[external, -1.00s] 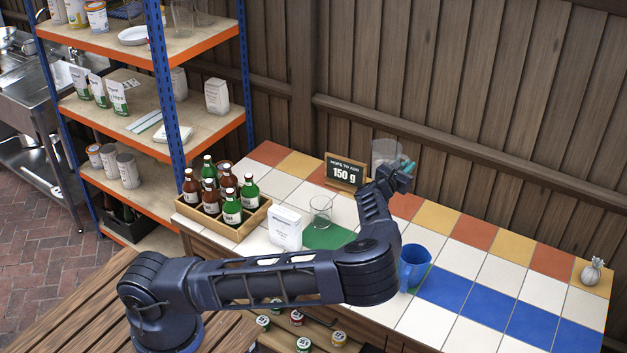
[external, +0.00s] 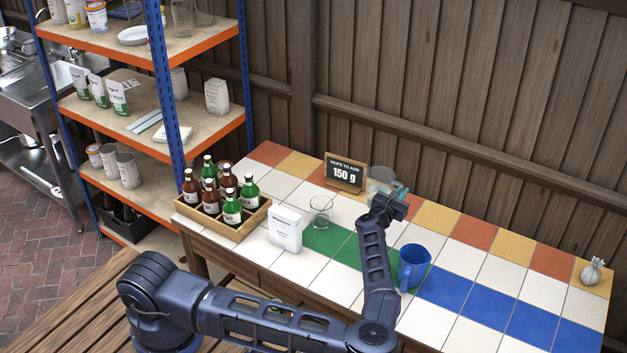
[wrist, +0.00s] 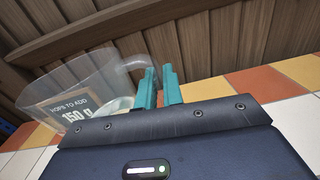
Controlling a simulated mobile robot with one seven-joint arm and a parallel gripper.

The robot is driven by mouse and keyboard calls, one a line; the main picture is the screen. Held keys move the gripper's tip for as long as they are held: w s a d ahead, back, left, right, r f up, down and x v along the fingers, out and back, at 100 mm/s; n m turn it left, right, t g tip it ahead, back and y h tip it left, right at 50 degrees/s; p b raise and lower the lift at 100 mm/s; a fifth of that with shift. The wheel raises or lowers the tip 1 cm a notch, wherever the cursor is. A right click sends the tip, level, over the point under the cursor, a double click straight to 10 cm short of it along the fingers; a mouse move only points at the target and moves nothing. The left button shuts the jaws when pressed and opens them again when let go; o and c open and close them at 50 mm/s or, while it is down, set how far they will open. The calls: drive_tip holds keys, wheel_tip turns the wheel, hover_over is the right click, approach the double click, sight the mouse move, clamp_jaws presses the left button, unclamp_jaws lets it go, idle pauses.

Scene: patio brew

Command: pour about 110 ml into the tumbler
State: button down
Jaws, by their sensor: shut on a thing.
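My gripper (external: 402,193) is shut on the handle of a clear jug (external: 379,178); its teal fingers (wrist: 160,88) close around the handle in the wrist view. The jug (wrist: 75,85) fills the left of that view and looks roughly upright. Something pale shows low in it, but I cannot tell how much liquid it holds. A clear glass tumbler (external: 320,211) stands upright on the tiled counter, left of and nearer the camera than the jug. It looks empty. The tumbler is not distinguishable in the wrist view.
A blue mug (external: 413,267) stands right of my forearm. A white packet (external: 286,229) and a bottle crate (external: 238,232) are left of the tumbler. A sign (external: 345,172) reading "150 g" stands behind.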

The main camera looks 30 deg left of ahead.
sight(367, 183)
drive_tip(key=shift+s+a+f+n+y, duration=0.25)
drive_tip(key=shift+s+f+n+y, duration=0.15)
drive_tip(key=shift+s+f, duration=0.7)
drive_tip(key=shift+s+a+f+n+y, duration=0.25)
drive_tip(key=shift+s+f+y, duration=0.3)
drive_tip(key=shift+f, duration=1.05)
drive_tip(key=shift+s+a+f+n+y, duration=0.25)
drive_tip(key=shift+s+f+n+y, duration=0.15)
drive_tip(key=shift+s+f, duration=0.7)
drive_tip(key=shift+w+f, duration=0.25)
drive_tip(key=shift+a+r, duration=0.1)
drive_tip(key=a+r+n, duration=0.2)
drive_tip(key=n, duration=0.1)
drive_tip(key=s+a+r+n, duration=0.1)
drive_tip(key=a+r+n, duration=0.1)
drive_tip(key=r, duration=0.1)
drive_tip(key=a+r+n, duration=0.3)
drive_tip(key=shift+s+a+n+y+p, duration=0.1)
drive_tip(key=shift+s+n+y+p, duration=0.1)
drive_tip(key=shift+n+y+p, duration=0.15)
drive_tip(key=shift+s+a+r+n, duration=0.1)
drive_tip(key=shift+a+r+n, duration=0.25)
drive_tip(key=shift+r+n, duration=0.2)
drive_tip(key=shift+a+r+n, duration=0.35)
drive_tip(key=shift+r+n, duration=0.1)
drive_tip(key=shift+r, duration=0.1)
